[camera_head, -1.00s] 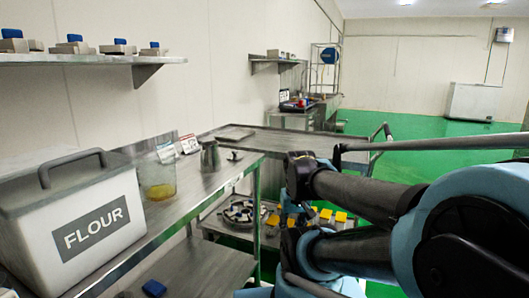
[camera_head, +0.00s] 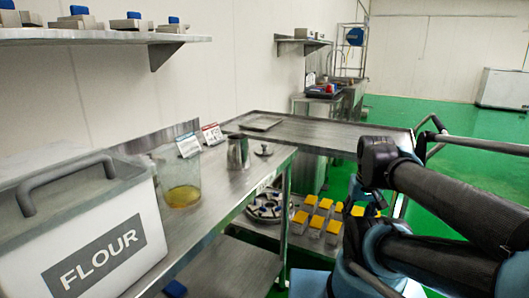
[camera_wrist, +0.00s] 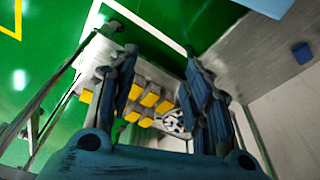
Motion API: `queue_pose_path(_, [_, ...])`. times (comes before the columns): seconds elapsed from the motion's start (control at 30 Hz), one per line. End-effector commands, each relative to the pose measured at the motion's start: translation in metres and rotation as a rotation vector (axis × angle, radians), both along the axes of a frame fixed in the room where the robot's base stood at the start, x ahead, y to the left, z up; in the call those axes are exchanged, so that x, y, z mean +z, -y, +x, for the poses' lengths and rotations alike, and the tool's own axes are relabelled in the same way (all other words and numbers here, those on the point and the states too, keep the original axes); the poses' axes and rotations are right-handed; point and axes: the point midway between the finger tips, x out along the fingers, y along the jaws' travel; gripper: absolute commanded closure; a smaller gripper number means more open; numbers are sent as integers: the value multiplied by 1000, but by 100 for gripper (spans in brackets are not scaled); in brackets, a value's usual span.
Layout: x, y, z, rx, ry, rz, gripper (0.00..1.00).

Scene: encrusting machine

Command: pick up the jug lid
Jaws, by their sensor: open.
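The jug lid (camera_head: 263,151) is a small grey metal disc with a knob. It lies on the steel counter (camera_head: 218,193) just right of the metal jug (camera_head: 238,151), apart from it. My gripper (camera_wrist: 158,85) shows in the wrist view with its two dark fingers spread and nothing between them. It points down past the floor toward a lower shelf with yellow-topped containers. The lid is not seen in the wrist view. In the head view my arm is at the right, away from the lid, and its gripper end cannot be made out clearly.
A white flour bin (camera_head: 80,225) and a clear container (camera_head: 180,180) with yellow contents stand left of the jug. Two small sign cards (camera_head: 211,134) stand behind. A wall shelf (camera_head: 100,35) hangs above. Yellow-topped containers (camera_head: 312,215) sit low at right. Green floor is open beyond.

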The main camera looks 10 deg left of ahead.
Motion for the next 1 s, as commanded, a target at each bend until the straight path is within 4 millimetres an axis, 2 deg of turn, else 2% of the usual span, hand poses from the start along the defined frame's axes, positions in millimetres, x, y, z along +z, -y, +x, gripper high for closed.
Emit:
queue_pose_path(0.17, [39,-7,26,156,-15,-20,54])
queue_pose_path(0.47, [134,-53,95,622,-51,-77,54])
queue_pose_path(0.77, [212,-124,164,1094,-80,-127,54])
queue_pose_path(1.0, [261,-196,210,1472,-98,-162,54])
